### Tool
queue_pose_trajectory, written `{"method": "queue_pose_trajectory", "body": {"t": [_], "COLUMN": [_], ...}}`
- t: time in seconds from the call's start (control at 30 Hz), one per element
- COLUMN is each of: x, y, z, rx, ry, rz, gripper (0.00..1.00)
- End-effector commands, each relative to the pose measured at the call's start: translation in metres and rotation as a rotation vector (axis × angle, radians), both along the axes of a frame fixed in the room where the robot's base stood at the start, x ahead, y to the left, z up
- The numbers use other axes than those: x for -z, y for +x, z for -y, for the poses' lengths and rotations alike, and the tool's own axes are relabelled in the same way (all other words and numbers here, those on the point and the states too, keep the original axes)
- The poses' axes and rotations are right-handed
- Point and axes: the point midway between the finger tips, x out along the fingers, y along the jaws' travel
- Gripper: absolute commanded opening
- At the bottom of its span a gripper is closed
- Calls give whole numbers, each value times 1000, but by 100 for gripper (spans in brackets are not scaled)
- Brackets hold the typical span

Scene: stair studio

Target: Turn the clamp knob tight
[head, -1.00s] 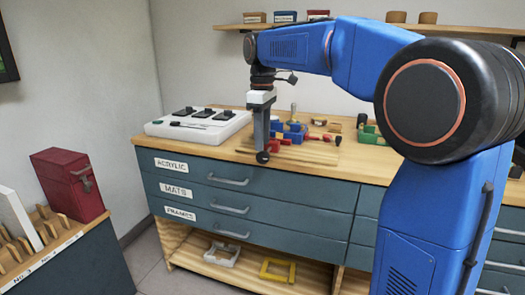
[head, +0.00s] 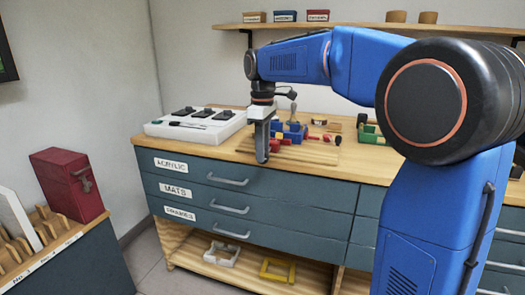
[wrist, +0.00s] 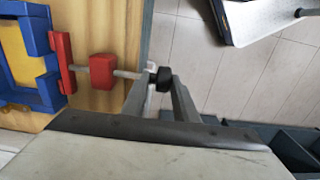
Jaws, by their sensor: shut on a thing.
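The clamp knob (wrist: 163,79) is a small black knob at the end of a thin metal screw (wrist: 128,74). The screw runs through a red block (wrist: 103,71) to a red jaw plate (wrist: 62,62) beside a blue frame (wrist: 42,98) with a yellow inside. My gripper (wrist: 158,84) points down at the bench's front edge, its two grey fingers shut on the knob. In the head view my gripper (head: 262,157) hides the knob; the blue part (head: 291,133) and red pieces (head: 274,146) show just to its right.
The clamp sits on a wooden board (head: 315,154) on the bench (head: 225,148). A white box with black switches (head: 197,124) stands to the left. A green part (head: 371,134) lies to the right. The knob hangs past the bench edge, over the floor (wrist: 205,60) in the wrist view.

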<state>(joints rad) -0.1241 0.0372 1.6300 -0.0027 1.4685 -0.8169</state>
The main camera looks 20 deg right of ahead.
Motion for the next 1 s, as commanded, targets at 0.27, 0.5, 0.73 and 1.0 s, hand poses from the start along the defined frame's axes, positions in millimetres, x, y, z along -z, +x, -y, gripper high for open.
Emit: {"method": "queue_pose_trajectory", "body": {"t": [0.27,0.5,0.73,1.0], "x": [1,2,4,8], "y": [-6,-9,-13,-16], "z": [-2,2,7,12], "rx": [-1,1,3,2], "ry": [34,142,307,513], "rz": [8,85,205,355], "gripper": [7,9,9,8]}}
